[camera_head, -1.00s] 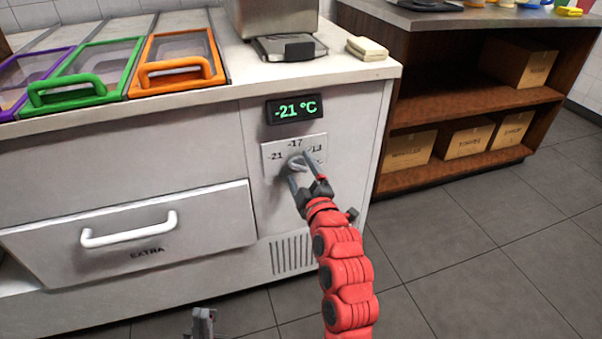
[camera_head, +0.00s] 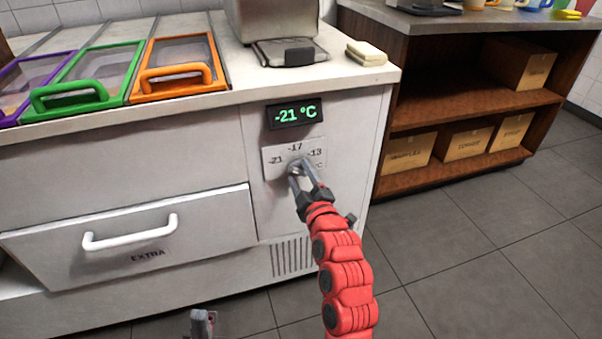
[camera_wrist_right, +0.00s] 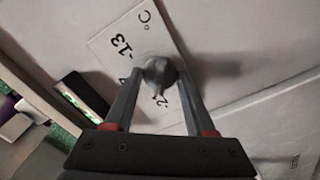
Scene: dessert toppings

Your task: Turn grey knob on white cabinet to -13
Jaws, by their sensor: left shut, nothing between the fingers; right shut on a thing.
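The grey knob (camera_wrist_right: 158,72) sits on a white dial plate (camera_head: 315,152) on the front of the white cabinet (camera_head: 120,170). The plate is marked -21, -17 and -13. The display (camera_head: 295,111) above it reads -21 °C in green. My right gripper (camera_head: 302,168) is shut on the knob, one finger on each side, as the right wrist view (camera_wrist_right: 160,82) also shows. The knob is partly hidden by the fingers in the head view, and I cannot clearly read its pointing direction. My left gripper (camera_head: 203,318) is shut and empty, low at the bottom edge, away from the cabinet.
The drawer labelled EXTRA (camera_head: 190,245) is left of the dial. Orange (camera_head: 178,85), green (camera_head: 75,100) and purple (camera_head: 22,75) framed lids lie on top. A wooden shelf unit (camera_head: 460,108) with boxes stands to the right. Tiled floor (camera_head: 470,260) in front of it is clear.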

